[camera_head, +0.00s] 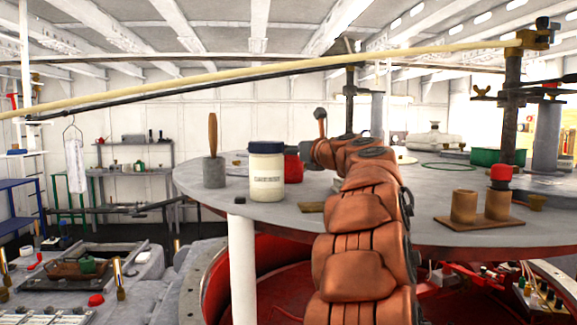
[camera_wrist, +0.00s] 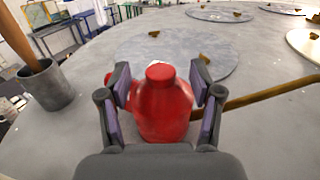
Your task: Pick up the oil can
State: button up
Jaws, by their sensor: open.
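The oil can appears to be the red can with a round cap (camera_wrist: 163,112), standing on the grey round table in the wrist view. My gripper (camera_wrist: 162,84) is open, with one finger on each side of the can. Its purple pads look close to the can's sides; I cannot tell whether they touch. In the head view the red can (camera_head: 293,166) shows only partly, behind a white jar with a dark lid (camera_head: 267,172). My orange arm reaches over the table there and its fingers are hidden.
A grey cup with a wooden handle (camera_wrist: 48,86) stands left of the can. A wooden rod (camera_wrist: 272,94) lies to the right. In the head view, brown cups on a board (camera_head: 480,222) stand near the table's right front edge.

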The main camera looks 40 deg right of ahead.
jog(key=shift+w+d, duration=0.2)
jog(key=shift+w, duration=0.7)
jog(key=shift+f, duration=0.1)
jog(key=c, duration=1.2)
grip_shut()
jog(key=shift+f, duration=0.15)
